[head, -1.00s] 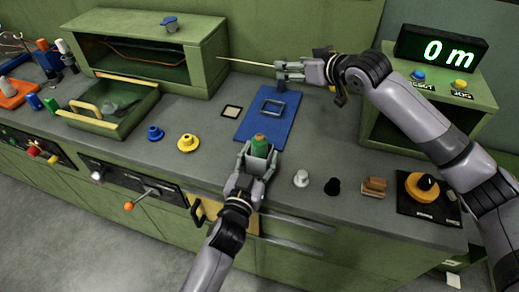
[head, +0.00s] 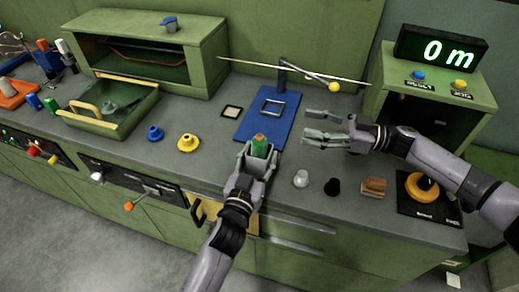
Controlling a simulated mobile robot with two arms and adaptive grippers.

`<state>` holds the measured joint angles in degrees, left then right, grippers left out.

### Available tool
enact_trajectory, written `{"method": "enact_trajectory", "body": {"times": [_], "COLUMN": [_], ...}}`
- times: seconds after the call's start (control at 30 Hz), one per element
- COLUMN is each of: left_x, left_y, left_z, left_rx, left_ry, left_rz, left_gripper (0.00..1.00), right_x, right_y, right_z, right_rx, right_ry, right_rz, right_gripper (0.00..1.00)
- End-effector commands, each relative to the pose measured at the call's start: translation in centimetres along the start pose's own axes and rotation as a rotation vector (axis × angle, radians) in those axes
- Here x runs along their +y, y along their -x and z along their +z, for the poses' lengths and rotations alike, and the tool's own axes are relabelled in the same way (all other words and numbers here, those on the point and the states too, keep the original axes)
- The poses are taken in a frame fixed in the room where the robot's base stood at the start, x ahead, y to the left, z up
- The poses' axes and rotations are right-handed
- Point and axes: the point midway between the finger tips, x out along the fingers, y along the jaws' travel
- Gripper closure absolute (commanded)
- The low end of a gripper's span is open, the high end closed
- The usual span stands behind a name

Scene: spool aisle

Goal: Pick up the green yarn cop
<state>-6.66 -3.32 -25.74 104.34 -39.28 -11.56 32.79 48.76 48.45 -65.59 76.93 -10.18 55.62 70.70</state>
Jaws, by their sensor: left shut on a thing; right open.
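The green yarn cop (head: 259,148) stands upright between the fingers of my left gripper (head: 257,157), at the front edge of the blue mat. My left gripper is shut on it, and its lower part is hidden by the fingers. Whether the cop touches the counter cannot be told. My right gripper (head: 322,128) is open and empty, to the right of the blue mat and the cop.
The blue mat (head: 247,130) bears a grey square frame (head: 272,108). Blue (head: 155,133) and yellow (head: 188,142) cones are left; white (head: 301,178) and black (head: 332,187) ones are front right.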

Motion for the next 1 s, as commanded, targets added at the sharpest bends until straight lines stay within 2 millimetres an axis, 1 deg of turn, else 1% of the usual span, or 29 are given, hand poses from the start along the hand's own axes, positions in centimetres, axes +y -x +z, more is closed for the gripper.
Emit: {"method": "enact_trajectory", "body": {"times": [0.03,0.13,0.2,0.27,0.5,0.77,1.0], "left_x": [0.0,0.0,0.0,0.0,0.0,0.0,0.0], "left_y": [0.0,0.0,0.0,0.0,0.0,0.0,0.0], "left_z": [0.0,0.0,0.0,0.0,0.0,0.0,0.0], "left_rx": [-0.001,-0.001,-0.001,-0.001,0.0,-0.001,-0.001], "left_ry": [0.0,0.0,0.0,0.0,0.0,0.0,0.0], "left_rz": [0.0,0.0,0.0,0.0,0.0,0.0,0.0], "left_gripper": [0.8,0.8,0.8,0.8,0.8,0.8,0.8], "right_x": [-1.0,-2.5,-3.2,-3.5,-4.1,-4.4,-4.9], "right_y": [0.6,1.5,1.6,1.2,-2.6,-4.8,-8.6], "right_z": [0.9,2.0,2.4,2.6,2.8,2.9,3.1], "right_rx": [-0.02,-0.047,-0.058,-0.062,-0.063,-0.062,-0.06], "right_ry": [-0.019,-0.052,-0.064,-0.07,-0.07,-0.07,-0.069], "right_rz": [-0.039,-0.103,-0.128,-0.14,-0.143,-0.143,-0.142], "right_gripper": [0.43,0.43,0.43,0.43,0.43,0.43,0.43]}}
